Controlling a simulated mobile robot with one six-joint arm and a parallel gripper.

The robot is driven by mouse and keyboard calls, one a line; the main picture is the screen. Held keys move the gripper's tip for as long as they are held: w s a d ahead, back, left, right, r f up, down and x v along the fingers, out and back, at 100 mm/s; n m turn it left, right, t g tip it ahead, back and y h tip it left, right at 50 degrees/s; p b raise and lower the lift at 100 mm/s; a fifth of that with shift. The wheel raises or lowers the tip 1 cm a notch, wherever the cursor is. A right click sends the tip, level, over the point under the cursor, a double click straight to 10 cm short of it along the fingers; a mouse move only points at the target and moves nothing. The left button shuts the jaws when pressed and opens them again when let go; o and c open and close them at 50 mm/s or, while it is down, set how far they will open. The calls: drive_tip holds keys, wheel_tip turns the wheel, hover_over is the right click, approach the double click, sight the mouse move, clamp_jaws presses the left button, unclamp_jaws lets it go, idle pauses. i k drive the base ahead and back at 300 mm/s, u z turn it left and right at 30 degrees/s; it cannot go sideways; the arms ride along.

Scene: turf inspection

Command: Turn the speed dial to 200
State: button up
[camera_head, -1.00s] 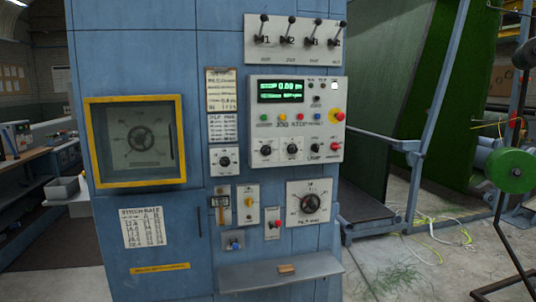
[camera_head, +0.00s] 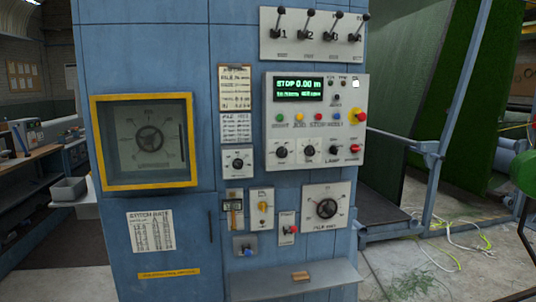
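A blue cabinet (camera_head: 190,230) carries several dials, and I cannot read which one is marked as speed. A large dial (camera_head: 149,139) sits behind a window in a yellow frame (camera_head: 145,186) at the left. A dark knob on a white plate (camera_head: 326,208) is at the lower right. A smaller dial (camera_head: 238,160) is left of the control panel (camera_head: 350,90). Two black knobs, at left (camera_head: 281,151) and right (camera_head: 308,151), are low on the panel. Its green display (camera_head: 298,88) reads STOP 0.00 m above a smaller unclear line. My gripper is not in view.
Several levers (camera_head: 306,38) stand above the panel. A red emergency button (camera_head: 359,116) is at its right edge. A shelf (camera_head: 330,277) with a small brown block (camera_head: 300,276) juts out below. Cables (camera_head: 455,240) lie on the floor at right; a bench (camera_head: 30,155) stands left.

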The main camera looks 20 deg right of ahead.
sight(281, 152)
drive_tip(key=u, duration=0.65)
drive_tip(key=i, duration=0.9)
drive_tip(key=u, duration=0.2)
